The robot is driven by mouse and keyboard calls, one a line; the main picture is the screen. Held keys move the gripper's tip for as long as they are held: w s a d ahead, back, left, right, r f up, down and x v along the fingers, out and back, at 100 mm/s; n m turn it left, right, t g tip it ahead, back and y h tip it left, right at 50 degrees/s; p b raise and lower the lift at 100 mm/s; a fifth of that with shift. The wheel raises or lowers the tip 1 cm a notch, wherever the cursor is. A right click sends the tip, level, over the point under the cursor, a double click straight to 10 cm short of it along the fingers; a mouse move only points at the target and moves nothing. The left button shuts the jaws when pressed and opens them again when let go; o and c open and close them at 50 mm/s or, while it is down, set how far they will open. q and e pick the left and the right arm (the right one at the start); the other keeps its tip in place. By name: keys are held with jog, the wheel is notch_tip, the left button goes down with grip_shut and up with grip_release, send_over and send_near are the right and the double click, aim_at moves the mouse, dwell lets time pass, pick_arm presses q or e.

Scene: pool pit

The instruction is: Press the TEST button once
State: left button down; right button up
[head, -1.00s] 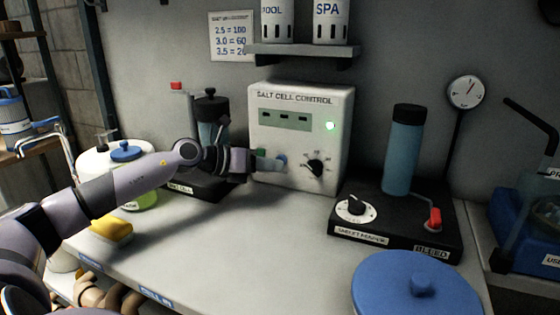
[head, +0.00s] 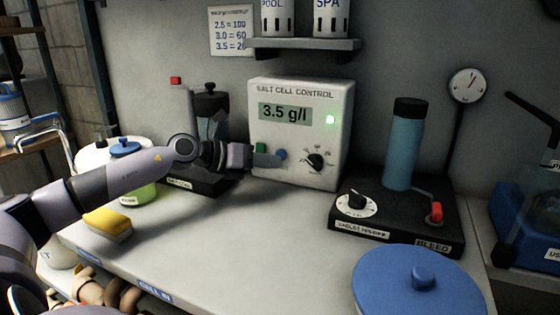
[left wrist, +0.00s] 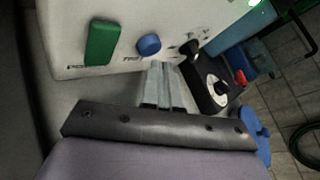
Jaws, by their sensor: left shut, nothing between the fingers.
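The white salt cell control box (head: 265,90) stands at the back of the bench. Its display (head: 285,112) reads 3.5 g/l. A round blue button (head: 281,154) sits low on its face, right of a green switch (head: 261,147). In the left wrist view the blue button (left wrist: 149,44) has a partly legible label beginning with T, and the green switch (left wrist: 100,42) is beside it. My left gripper (head: 277,160) is shut and empty. Its fingertips (left wrist: 164,68) are just below the blue button, seemingly apart from it. My right gripper is not in view.
A green light (head: 330,119) glows on the box, above a black dial (head: 315,161). A black base (head: 395,235) with a blue cylinder (head: 402,145) stands at right. A yellow sponge (head: 108,223) and blue lid (head: 420,283) are nearer. The bench middle is clear.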

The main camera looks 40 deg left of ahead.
pick_arm(q)
jog(key=shift+s+d, duration=0.15)
jog(key=shift+s, duration=0.05)
jog(key=shift+d, duration=0.1)
jog(key=shift+s+d+p, duration=0.25)
jog(key=shift+s+p, duration=0.2)
jog(key=shift+p, duration=0.05)
jog(key=shift+s+p, duration=0.55)
jog(key=shift+s, duration=0.25)
jog(key=shift+s+d+r+p, duration=0.15)
jog(key=shift+s+d+p, duration=0.2)
jog(key=shift+p, duration=0.3)
jog(key=shift+s+p, duration=0.55)
jog(key=shift+s, duration=0.25)
jog(key=shift+f, duration=0.2)
